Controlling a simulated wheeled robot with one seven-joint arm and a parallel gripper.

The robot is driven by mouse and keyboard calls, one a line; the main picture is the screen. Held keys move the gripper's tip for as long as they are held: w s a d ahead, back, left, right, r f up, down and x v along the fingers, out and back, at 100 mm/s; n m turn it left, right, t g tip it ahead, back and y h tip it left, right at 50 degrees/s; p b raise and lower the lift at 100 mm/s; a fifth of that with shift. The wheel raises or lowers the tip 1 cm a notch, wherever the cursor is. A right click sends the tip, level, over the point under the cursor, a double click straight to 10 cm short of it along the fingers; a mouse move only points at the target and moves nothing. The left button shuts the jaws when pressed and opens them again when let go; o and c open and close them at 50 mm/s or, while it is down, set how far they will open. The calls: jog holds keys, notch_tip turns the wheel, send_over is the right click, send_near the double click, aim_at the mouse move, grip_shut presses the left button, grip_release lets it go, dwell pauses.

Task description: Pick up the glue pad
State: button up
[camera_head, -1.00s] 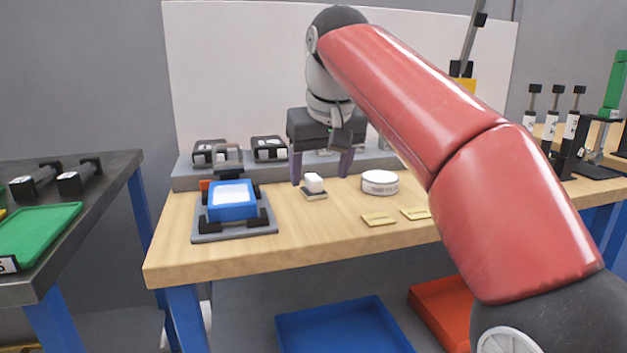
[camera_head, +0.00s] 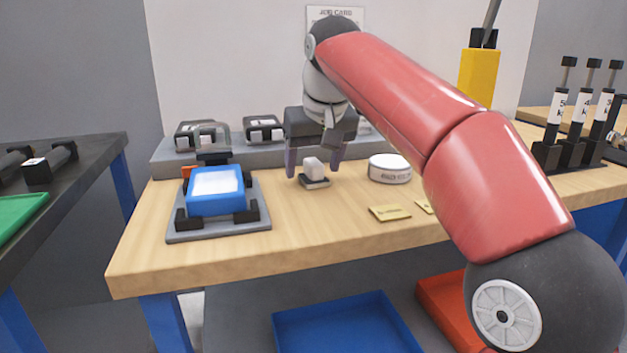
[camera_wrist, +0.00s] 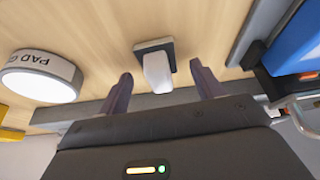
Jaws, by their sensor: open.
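The glue pad (camera_head: 314,182) appears to be the small dark square pad with a white block-shaped grip (camera_head: 314,166) on top. It rests on the wooden bench; the wrist view shows its white grip (camera_wrist: 157,74) and dark base (camera_wrist: 149,45). My gripper (camera_head: 313,171) is open over the pad, fingers pointing down on either side of the white grip. In the wrist view my gripper (camera_wrist: 161,75) has a gap between each fingertip and the grip, which reaches in between the tips. Nothing is held.
A round white tin (camera_head: 389,169) with partly legible lettering stands to the right. Yellow labels (camera_head: 389,212) lie in front of it. A blue-framed fixture (camera_head: 216,204) on a grey plate stands left. A grey raised shelf (camera_head: 165,156) runs behind. The front of the bench is clear.

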aim_at(312, 161)
jog(key=shift+w+f, duration=0.2)
jog(key=shift+f, duration=0.15)
jog(key=shift+c, duration=0.3)
jog(key=c, duration=1.1)
notch_tip(312, 161, up, 9)
jog(key=p, duration=0.3)
jog(key=shift+a, duration=0.15)
jog(key=shift+c, duration=0.2)
jog(key=shift+r, duration=0.5)
